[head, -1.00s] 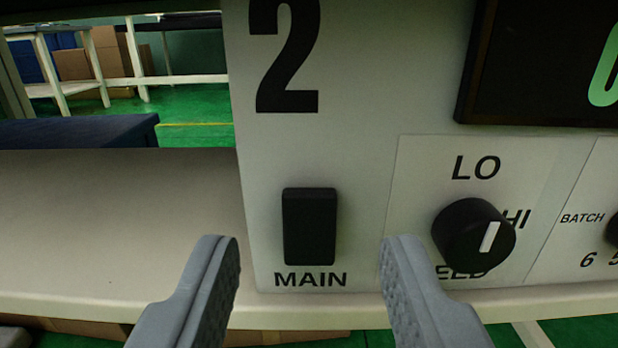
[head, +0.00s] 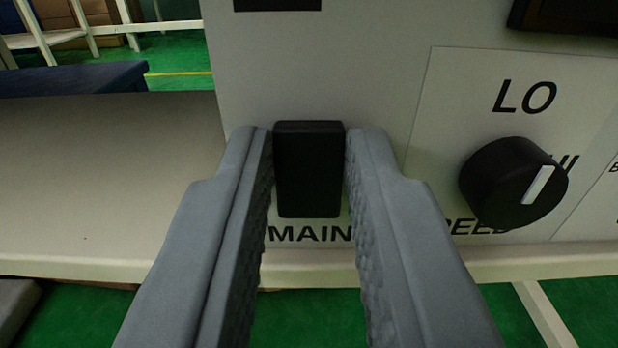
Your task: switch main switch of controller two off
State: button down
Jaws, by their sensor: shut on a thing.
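The main switch (head: 308,170) is a black upright rectangular block on the pale front panel of controller two (head: 390,75), above the label MAIN. My gripper (head: 309,140) has one grey finger on each side of the switch, and its fingertips are shut on it at the left and right sides. The label below the switch is partly covered by the fingers. Only the bottom edge of the big black 2 shows at the top of the view.
A black speed knob (head: 507,183) sits to the right of the switch, close to the right finger. A dark display (head: 570,18) is at the top right. The bare bench top (head: 110,185) lies to the left.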

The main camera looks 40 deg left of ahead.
jog(key=shift+f+t+y, duration=0.25)
jog(key=shift+t+y, duration=0.25)
jog(key=shift+t, duration=0.15)
jog(key=shift+f+t+y, duration=0.2)
jog(key=shift+t+y, duration=0.3)
jog(key=shift+t, duration=0.15)
jog(key=c, duration=1.3)
grip_release()
jog(key=shift+d+f, duration=0.1)
